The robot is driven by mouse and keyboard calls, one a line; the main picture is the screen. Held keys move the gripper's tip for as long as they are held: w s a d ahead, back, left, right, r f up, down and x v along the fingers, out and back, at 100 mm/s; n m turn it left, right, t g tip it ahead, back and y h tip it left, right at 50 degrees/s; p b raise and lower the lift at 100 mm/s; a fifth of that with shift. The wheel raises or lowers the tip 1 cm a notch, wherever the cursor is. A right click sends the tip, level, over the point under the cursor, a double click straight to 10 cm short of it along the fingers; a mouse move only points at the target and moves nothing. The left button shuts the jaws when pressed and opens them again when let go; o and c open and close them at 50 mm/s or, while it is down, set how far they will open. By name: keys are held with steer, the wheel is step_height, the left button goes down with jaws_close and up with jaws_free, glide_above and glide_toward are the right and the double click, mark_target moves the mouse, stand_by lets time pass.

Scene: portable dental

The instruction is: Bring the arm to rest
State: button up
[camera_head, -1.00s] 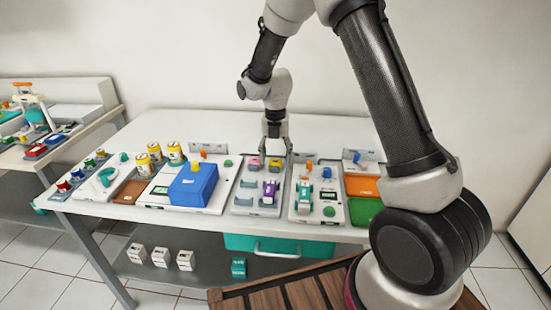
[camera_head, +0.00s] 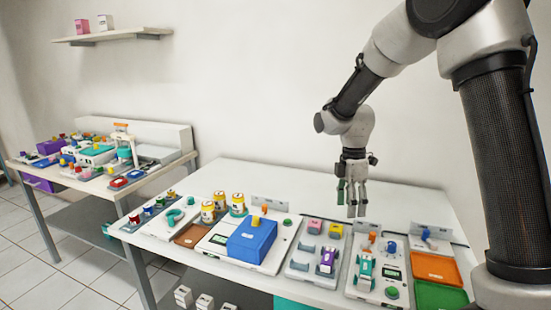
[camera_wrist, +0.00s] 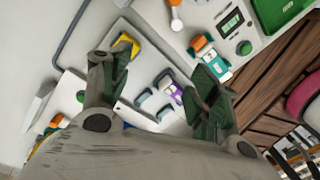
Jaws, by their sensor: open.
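My gripper (camera_head: 351,196) hangs fingers down above the back part of the near white table (camera_head: 300,185). It is open, and nothing is between its fingers. In the wrist view my gripper (camera_wrist: 160,98) shows two spread dark green fingers, with the table's devices beyond them. A holder tray (camera_head: 297,266) with pink, yellow and purple items stands below and in front of my gripper. The fingers look clear of it.
A blue box (camera_head: 252,239) on a white device and several yellow jars (camera_head: 221,201) stand to the left. Orange (camera_head: 437,268) and green (camera_head: 440,296) trays lie at right. A second table (camera_head: 125,180) with devices stands farther left. The table's back strip is bare.

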steer(key=s+d+r+m+t, duration=0.2)
steer(key=s+d+r+m, duration=0.2)
steer(key=s, duration=0.4)
steer(key=s+d+r+m+t, duration=0.1)
steer(key=s+d+r+m, duration=0.3)
steer(key=s+r+m, duration=0.2)
steer(key=s+d+r+m+t, duration=0.2)
steer(key=s+d+r+m, duration=0.3)
steer(key=s+m, duration=0.4)
steer(key=s, duration=0.3)
steer(key=shift+s+r+t, duration=0.15)
steer(key=shift+s+t, duration=0.05)
steer(key=shift+t, duration=0.1)
